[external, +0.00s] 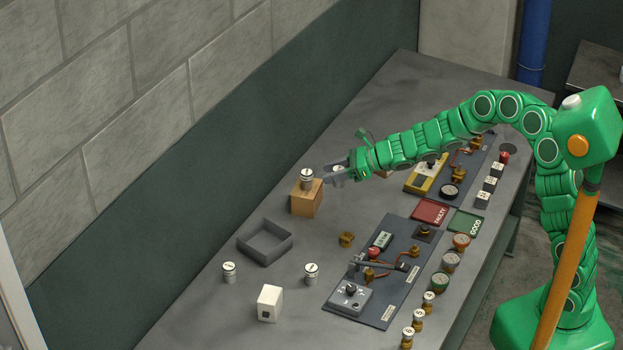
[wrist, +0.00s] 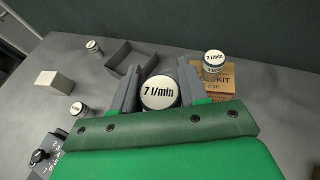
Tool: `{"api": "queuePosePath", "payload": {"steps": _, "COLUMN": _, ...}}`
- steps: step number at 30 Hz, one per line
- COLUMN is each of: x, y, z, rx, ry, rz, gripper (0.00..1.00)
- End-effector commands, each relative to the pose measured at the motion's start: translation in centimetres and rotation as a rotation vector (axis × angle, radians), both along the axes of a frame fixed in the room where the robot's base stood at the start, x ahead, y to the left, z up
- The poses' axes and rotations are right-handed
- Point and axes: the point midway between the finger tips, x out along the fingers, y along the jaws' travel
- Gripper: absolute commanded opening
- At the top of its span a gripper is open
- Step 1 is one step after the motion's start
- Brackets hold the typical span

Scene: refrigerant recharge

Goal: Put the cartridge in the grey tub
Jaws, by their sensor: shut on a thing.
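My gripper (external: 334,180) is shut on a round white-topped cartridge (wrist: 160,92) marked "7 l/min", seen between the two grey fingers (wrist: 158,70) in the wrist view. The grey tub (external: 288,246) is a square open tray on the table, to the left of and nearer the camera than my gripper. In the wrist view the tub (wrist: 117,52) lies beyond the left finger and looks empty where its inside shows.
A similar "3 l/min" canister (external: 307,177) stands on a cardboard box (external: 304,204), close beside my gripper. Two more canisters (external: 229,272) (external: 311,274) and a white block (external: 268,304) stand around the tub. A panel with a valve (external: 350,298) lies to the right.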

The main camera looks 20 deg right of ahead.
Motion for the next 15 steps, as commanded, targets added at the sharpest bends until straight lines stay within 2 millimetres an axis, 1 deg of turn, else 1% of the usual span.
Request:
{"api": "queuePosePath", "payload": {"steps": 8, "x": -1.7, "y": 2.3, "z": 1.3, "rx": -0.004, "ry": -0.001, "rz": 0.111, "gripper": 0.1}}
{"api": "queuePosePath", "payload": {"steps": 11, "x": -2.7, "y": 3.3, "z": 1.7, "rx": -0.002, "ry": -0.003, "rz": 0.162, "gripper": 0.1}}
{"api": "queuePosePath", "payload": {"steps": 15, "x": -4.7, "y": 4.8, "z": 1.9, "rx": -0.002, "ry": -0.002, "rz": 0.254, "gripper": 0.1}}
